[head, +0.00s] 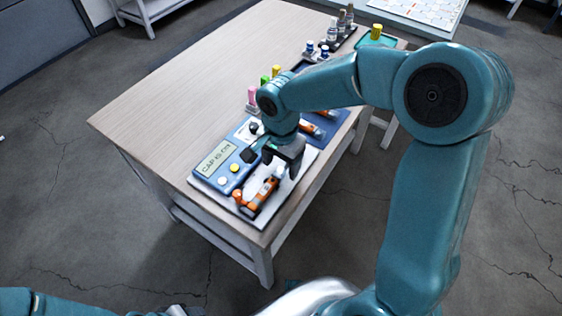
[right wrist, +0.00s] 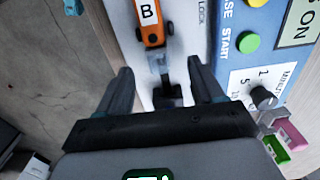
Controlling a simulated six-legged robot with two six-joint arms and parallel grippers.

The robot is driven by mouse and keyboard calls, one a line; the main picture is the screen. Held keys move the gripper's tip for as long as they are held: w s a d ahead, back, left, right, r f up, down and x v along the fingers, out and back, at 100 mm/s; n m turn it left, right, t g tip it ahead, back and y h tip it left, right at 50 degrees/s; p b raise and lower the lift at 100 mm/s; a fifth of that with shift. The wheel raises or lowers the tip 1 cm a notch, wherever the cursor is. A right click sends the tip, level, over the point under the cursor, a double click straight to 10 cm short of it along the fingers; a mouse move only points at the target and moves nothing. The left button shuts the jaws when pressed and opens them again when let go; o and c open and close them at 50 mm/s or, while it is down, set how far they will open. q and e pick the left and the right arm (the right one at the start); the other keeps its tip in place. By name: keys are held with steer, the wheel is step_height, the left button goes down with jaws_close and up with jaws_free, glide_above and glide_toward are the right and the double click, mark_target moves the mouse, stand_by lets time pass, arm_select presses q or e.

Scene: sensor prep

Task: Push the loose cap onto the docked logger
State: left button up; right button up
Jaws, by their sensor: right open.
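The docked logger is an orange body (right wrist: 151,30) marked B with a grey, partly clear end (right wrist: 160,64); it lies on a white base in front of a blue panel. In the head view the orange logger (head: 250,207) is partly covered by my right gripper (head: 277,172). In the right wrist view the right gripper (right wrist: 163,85) is open, its fingers on either side of the logger's end. A small black piece (right wrist: 168,97) shows between the fingers; I cannot tell if it is the cap. My left gripper (head: 180,311) is barely in view at the bottom edge.
The blue panel (head: 212,184) has buttons, a dial (right wrist: 262,97) and a display (head: 215,158) that seems to read "CAP IS ON". More orange loggers (head: 312,130) lie on a blue mat behind, with coloured bottles (head: 252,95) beside them. The table's left part (head: 165,120) is clear.

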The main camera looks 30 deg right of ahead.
mark_target(281, 170)
steer(key=shift+r+p, duration=1.75)
steer(key=shift+r, duration=1.1)
steer(key=shift+f, duration=0.1)
